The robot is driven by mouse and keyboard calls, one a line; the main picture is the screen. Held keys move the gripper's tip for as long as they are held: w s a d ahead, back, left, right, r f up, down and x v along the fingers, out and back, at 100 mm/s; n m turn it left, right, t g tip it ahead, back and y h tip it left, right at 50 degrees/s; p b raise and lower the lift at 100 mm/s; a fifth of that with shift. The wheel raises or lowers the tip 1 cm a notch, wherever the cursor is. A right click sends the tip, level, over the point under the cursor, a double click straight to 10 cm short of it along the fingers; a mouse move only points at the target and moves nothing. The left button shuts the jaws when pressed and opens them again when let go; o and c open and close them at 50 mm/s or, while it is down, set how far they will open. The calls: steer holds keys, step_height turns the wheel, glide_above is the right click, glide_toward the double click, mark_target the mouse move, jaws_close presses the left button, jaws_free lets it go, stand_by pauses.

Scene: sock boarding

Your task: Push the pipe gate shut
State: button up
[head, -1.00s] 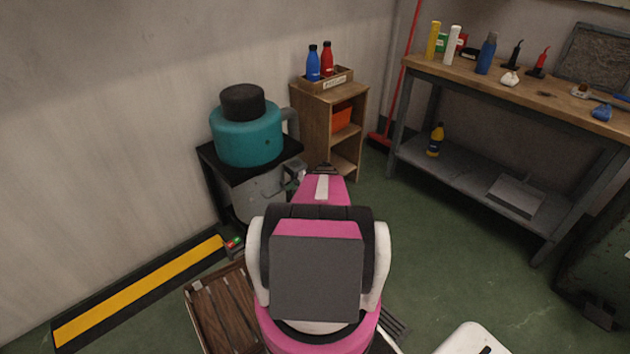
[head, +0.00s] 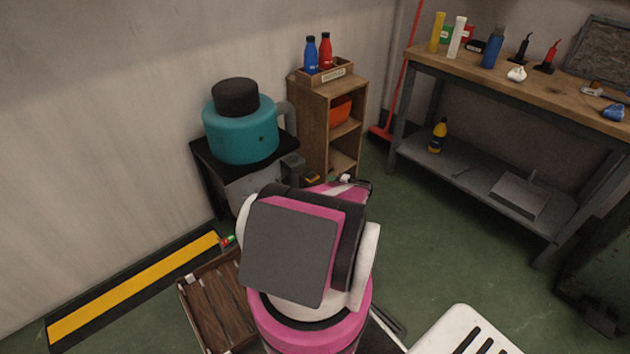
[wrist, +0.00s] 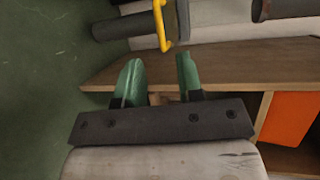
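A yellow handle (wrist: 161,25), which looks like part of the pipe gate, shows at the top of the wrist view, beside a dark grey pipe (wrist: 120,26). A small yellow-orange part (head: 312,178) shows left of my gripper in the head view. The rest of the gate is hidden or cut off, so I cannot tell how far open it is. My gripper (wrist: 158,78) has two green fingers, spread apart with nothing between them. The handle is beyond the fingertips, with a visible gap. In the head view my gripper (head: 350,182) is in front of the wooden shelf.
The wooden shelf (head: 309,125) holds an orange bin (head: 340,110), also at right in the wrist view (wrist: 289,118). A teal machine (head: 240,137) stands on a black stand at left. A workbench (head: 545,90) is at right.

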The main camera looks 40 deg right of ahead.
glide_toward(305, 173)
steer(key=a, duration=0.1)
steer(key=w+a+f, duration=0.1)
steer(key=a+f, duration=0.1)
steer(key=shift+w, duration=0.3)
steer(key=shift+w, duration=0.1)
jaws_close()
